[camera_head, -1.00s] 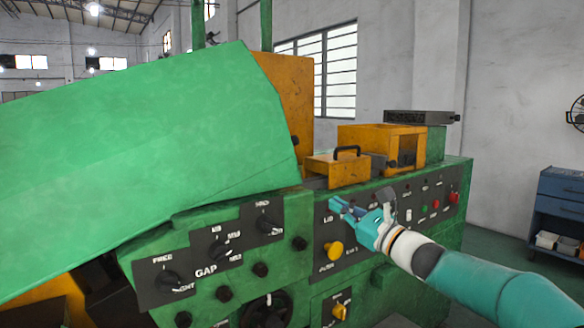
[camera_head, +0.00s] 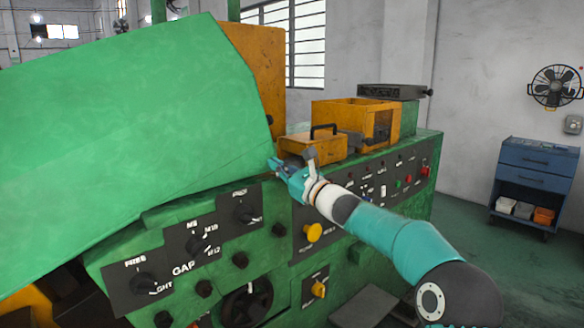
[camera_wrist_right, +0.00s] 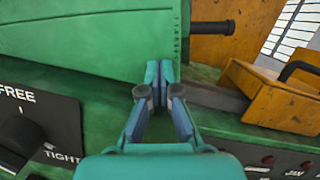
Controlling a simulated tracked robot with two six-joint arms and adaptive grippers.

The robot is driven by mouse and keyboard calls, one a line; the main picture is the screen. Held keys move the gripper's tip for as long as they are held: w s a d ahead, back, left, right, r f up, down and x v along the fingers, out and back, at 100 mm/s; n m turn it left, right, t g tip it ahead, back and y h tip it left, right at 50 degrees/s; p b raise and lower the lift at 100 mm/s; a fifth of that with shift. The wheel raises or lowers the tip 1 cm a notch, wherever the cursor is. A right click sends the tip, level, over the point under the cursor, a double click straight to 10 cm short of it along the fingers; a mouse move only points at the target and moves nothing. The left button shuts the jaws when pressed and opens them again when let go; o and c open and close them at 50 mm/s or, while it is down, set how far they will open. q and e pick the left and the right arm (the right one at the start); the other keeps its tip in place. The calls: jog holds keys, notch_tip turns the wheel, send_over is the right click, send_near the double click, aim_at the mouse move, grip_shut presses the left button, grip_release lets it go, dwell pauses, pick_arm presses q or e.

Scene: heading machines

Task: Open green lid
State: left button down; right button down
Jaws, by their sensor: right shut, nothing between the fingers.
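The large green lid (camera_head: 120,120) slopes across the left of the head view, its right end raised beside an orange panel. In the right wrist view the lid (camera_wrist_right: 85,45) fills the upper left. My right gripper (camera_head: 273,163) is at the lid's lower right corner. In the wrist view its blue fingertips (camera_wrist_right: 160,72) are together with nothing between them, close against the lid's lower right edge. I cannot tell whether they touch it. My left gripper is not in view.
A yellow box with a black handle (camera_head: 311,146) sits just right of my gripper on the green machine. Dark knobs and a yellow button (camera_head: 314,232) are on the panel below. A blue cart (camera_head: 535,175) stands at the far right by the wall.

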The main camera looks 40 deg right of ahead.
jog(key=r, duration=0.2)
jog(key=a+r+p, duration=0.1)
jog(key=shift+r, duration=0.4)
jog(key=shift+a, duration=0.1)
